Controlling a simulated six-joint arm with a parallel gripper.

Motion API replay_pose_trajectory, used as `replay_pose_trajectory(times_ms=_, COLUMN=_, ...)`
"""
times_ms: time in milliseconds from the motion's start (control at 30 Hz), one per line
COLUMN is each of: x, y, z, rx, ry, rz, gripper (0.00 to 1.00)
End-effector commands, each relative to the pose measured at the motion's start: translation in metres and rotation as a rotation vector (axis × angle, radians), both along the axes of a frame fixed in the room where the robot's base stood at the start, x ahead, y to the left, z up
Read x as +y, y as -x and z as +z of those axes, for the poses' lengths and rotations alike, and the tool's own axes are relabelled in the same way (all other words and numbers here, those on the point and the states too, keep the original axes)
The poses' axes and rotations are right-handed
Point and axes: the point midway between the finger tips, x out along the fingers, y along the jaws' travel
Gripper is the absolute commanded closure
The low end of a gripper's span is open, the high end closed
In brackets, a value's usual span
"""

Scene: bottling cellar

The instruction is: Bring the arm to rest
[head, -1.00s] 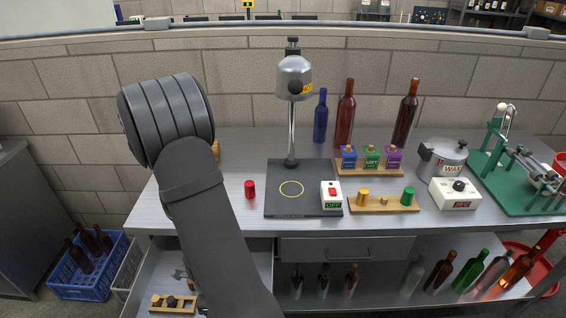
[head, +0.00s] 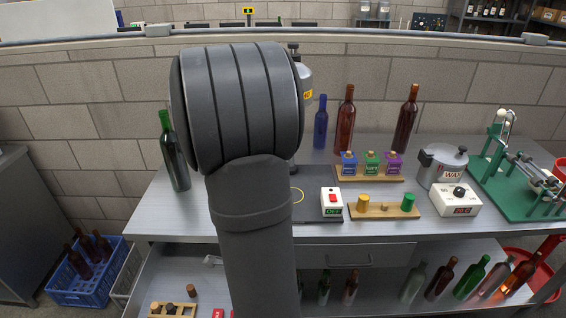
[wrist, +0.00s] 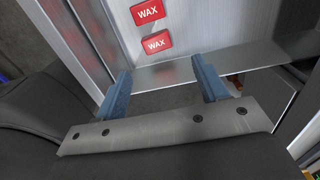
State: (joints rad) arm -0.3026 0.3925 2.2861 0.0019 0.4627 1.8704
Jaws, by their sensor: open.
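My arm stands upright across the left-middle of the head view, its thick ribbed joint in front of the bench (head: 190,222). My gripper (wrist: 161,66) does not show in the head view. In the wrist view its two blue fingers are apart, with nothing between them. Beyond the fingertips, two red blocks marked WAX, one farther (wrist: 147,12) and one nearer (wrist: 157,43), lie on a pale metal surface, apart from the fingers.
A green bottle (head: 173,150) stands left of my arm. An open drawer (head: 170,268) juts out at lower left, holding a wooden rack (head: 172,309). My arm partly hides the capping stand. A wax pot (head: 441,166) and green machine (head: 515,190) stand at right.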

Motion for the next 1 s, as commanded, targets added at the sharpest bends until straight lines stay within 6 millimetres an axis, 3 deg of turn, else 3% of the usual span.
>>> replay_pose_trajectory(times_ms=133, x=-0.018, y=-0.001, z=0.011, rx=-0.003, ry=-0.001, rz=-0.005, gripper=0.34)
replay_pose_trajectory(times_ms=400, x=-0.006, y=-0.05, z=0.026, rx=-0.002, ry=-0.001, rz=0.0, gripper=0.34)
replay_pose_trajectory(times_ms=600, x=-0.001, y=-0.07, z=0.034, rx=-0.001, ry=0.0, rz=0.0, gripper=0.34)
replay_pose_trajectory(times_ms=1000, x=0.0, y=-0.077, z=0.037, rx=0.0, ry=0.0, rz=0.0, gripper=0.34)
